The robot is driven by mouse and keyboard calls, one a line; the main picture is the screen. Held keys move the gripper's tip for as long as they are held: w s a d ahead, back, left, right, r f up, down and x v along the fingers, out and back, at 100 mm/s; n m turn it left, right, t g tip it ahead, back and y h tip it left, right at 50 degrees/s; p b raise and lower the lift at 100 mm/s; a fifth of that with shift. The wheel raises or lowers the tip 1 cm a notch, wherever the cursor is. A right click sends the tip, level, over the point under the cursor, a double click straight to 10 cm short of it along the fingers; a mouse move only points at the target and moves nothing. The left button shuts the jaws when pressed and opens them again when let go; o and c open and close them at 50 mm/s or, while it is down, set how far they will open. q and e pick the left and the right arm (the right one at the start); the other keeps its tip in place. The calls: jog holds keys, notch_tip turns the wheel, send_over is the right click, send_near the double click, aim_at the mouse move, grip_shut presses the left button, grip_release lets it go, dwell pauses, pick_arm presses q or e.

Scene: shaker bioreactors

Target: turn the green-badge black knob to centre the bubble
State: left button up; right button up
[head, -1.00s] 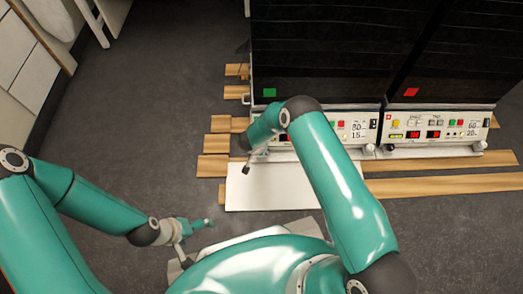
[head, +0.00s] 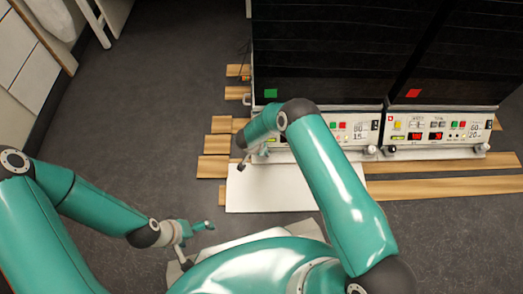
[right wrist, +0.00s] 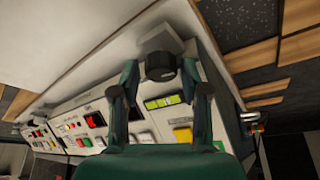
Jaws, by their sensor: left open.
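The green badge (head: 270,94) marks the left shaker unit (head: 340,122) in the head view. Its black knob (right wrist: 160,66) shows in the right wrist view, under the unit's corner. The yellow-green level vial (right wrist: 163,102) sits on the panel close to the knob; the bubble's place is too small to tell. My right gripper (right wrist: 163,75) is open, with its fingers apart on either side of the knob; I cannot tell whether they touch it. In the head view my right arm hides that corner. My left gripper (head: 209,226) is open and empty, low at the left.
A second unit with a red badge (head: 413,93) stands directly to the right. A yellow button (right wrist: 183,134) lies near the right finger. Wooden slats (head: 440,187) and a white board (head: 270,188) lie on the floor in front. The floor at left is clear.

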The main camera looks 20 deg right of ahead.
jog(key=shift+o, duration=0.3)
jog(key=shift+a, duration=0.1)
jog(key=shift+s+r, duration=0.1)
jog(key=shift+r, duration=0.05)
jog(key=v, duration=1.1)
jog(key=shift+r, duration=0.25)
jog(key=shift+s, duration=0.1)
